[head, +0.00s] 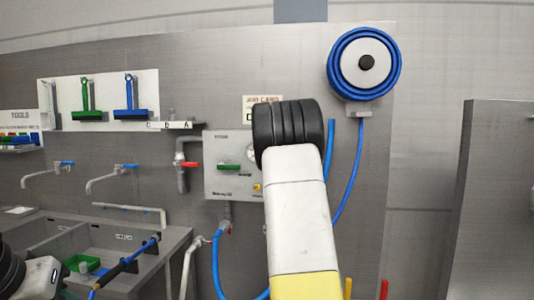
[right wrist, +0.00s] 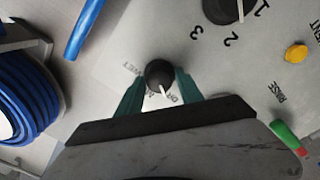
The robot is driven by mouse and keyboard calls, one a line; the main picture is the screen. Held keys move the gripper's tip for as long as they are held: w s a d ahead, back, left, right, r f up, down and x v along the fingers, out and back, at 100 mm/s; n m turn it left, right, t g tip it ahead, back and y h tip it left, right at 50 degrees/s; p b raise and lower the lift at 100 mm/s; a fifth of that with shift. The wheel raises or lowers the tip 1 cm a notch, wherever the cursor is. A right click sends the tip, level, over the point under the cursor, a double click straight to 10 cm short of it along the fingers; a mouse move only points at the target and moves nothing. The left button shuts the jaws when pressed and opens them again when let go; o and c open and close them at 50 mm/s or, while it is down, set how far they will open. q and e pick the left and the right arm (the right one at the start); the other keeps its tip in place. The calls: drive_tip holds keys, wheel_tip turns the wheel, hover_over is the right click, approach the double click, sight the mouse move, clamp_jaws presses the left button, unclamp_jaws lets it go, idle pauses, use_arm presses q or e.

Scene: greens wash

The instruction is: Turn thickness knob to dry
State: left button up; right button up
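In the right wrist view the thickness knob (right wrist: 157,71) is a small dark round knob with a white pointer line. The word WET (right wrist: 131,69) is printed on its left and DRY (right wrist: 175,99), partly hidden, at its lower right. The pointer aims down and slightly right, close to DRY. My right gripper (right wrist: 160,76) has its green fingers on opposite sides of the knob, seemingly against it. In the head view my right arm hides this knob and the right part of the control panel (head: 213,188). Only a piece of my left arm shows at lower left; its gripper is out of view.
A numbered dial (right wrist: 228,8), a yellow button (right wrist: 296,52) and a green-and-red handle (right wrist: 288,135) lie near the knob. A blue hose reel (head: 365,62) hangs upper right. A sink (head: 165,245) with taps stands left. Blue hoses hang beside the panel.

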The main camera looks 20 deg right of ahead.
drive_tip(key=shift+o, duration=0.7)
drive_tip(key=v, duration=0.7)
drive_tip(key=shift+s+a, duration=0.25)
drive_tip(key=shift+s, duration=0.05)
